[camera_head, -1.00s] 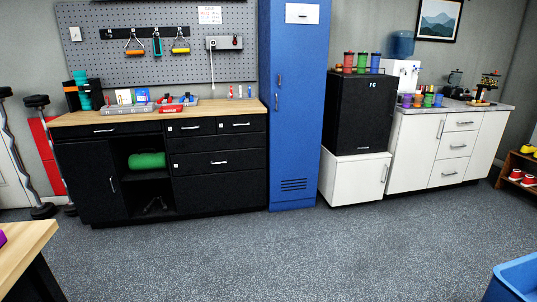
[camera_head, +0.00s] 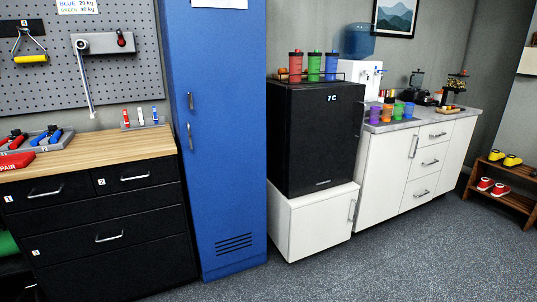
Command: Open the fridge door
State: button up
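The fridge is a black box (camera_head: 318,142) with a small lit display reading "7 C" at the upper right of its front. It stands on a white cabinet (camera_head: 312,222) with a vertical handle, between the blue locker and the white counter. Red, green and blue shaker bottles (camera_head: 314,67) stand in a rack on top. My gripper is not in view.
A blue locker (camera_head: 219,130) stands left of the fridge, and a black drawer unit (camera_head: 97,225) with a wooden top is further left. A white counter (camera_head: 384,180) with cups is to the right. A shoe rack (camera_head: 500,190) is at the far right. Grey floor (camera_head: 420,255) in front is clear.

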aim_at(324, 123)
jog(key=i+z, duration=0.15)
jog(key=i, duration=0.6)
jog(key=i+j+z, duration=0.15)
jog(key=i, duration=0.65)
jog(key=i+z, duration=0.4)
jog(key=i, duration=0.35)
jog(key=i+j+z, duration=0.15)
jog(key=i+z, duration=0.2)
jog(key=i, duration=0.4)
